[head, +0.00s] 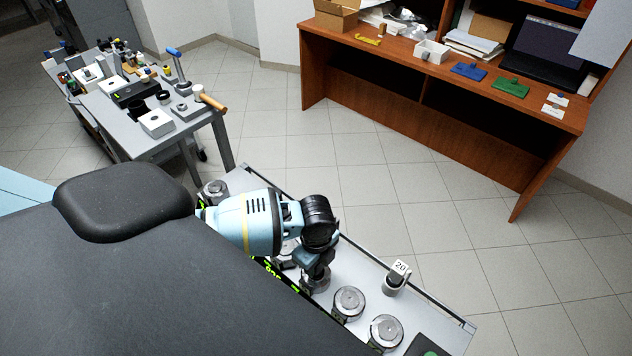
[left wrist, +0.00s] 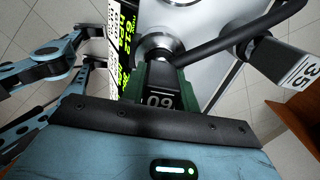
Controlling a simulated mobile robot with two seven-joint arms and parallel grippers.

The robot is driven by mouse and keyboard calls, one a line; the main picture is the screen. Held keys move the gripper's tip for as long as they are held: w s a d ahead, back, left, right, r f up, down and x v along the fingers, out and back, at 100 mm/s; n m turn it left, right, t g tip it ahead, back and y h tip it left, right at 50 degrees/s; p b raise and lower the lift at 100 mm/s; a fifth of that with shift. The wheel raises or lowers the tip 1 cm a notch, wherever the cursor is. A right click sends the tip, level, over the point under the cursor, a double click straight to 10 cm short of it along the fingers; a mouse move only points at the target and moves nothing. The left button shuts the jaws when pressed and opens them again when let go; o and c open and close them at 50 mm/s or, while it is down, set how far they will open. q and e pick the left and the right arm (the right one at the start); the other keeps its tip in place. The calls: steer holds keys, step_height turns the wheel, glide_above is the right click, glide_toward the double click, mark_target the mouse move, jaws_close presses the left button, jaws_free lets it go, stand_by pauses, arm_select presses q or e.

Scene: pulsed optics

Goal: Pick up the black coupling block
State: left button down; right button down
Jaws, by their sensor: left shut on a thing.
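The black coupling block (left wrist: 160,82) shows in the left wrist view with a small label that seems to read 60 or 09. Dark surfaces flank it on both sides. My left gripper (head: 315,280) points down over the grey cart in the head view. It is shut on the black block, which it largely hides there. A round metal mount (left wrist: 152,44) lies just beyond the block in the wrist view; I cannot tell whether they touch.
A block labelled 35 (left wrist: 285,65) and a dark rod (left wrist: 240,35) are close in the wrist view. A wooden desk (head: 430,85) and cluttered table (head: 150,145) stand beyond open floor.

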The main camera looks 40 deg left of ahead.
arm_select(q)
steer(key=shift+r, duration=0.15)
steer(key=shift+r, duration=0.65)
step_height(320, 180, up, 2)
steer(key=shift+r, duration=0.25)
steer(key=s+d+r+p, duration=0.1)
steer(key=s+d, duration=0.9)
steer(key=s, duration=0.2)
steer(key=shift+s+d, duration=0.15)
arm_select(e)
steer(key=shift+w+d+r, duration=0.1)
steer(key=shift+w+r, duration=0.15)
steer(key=shift+r, duration=0.3)
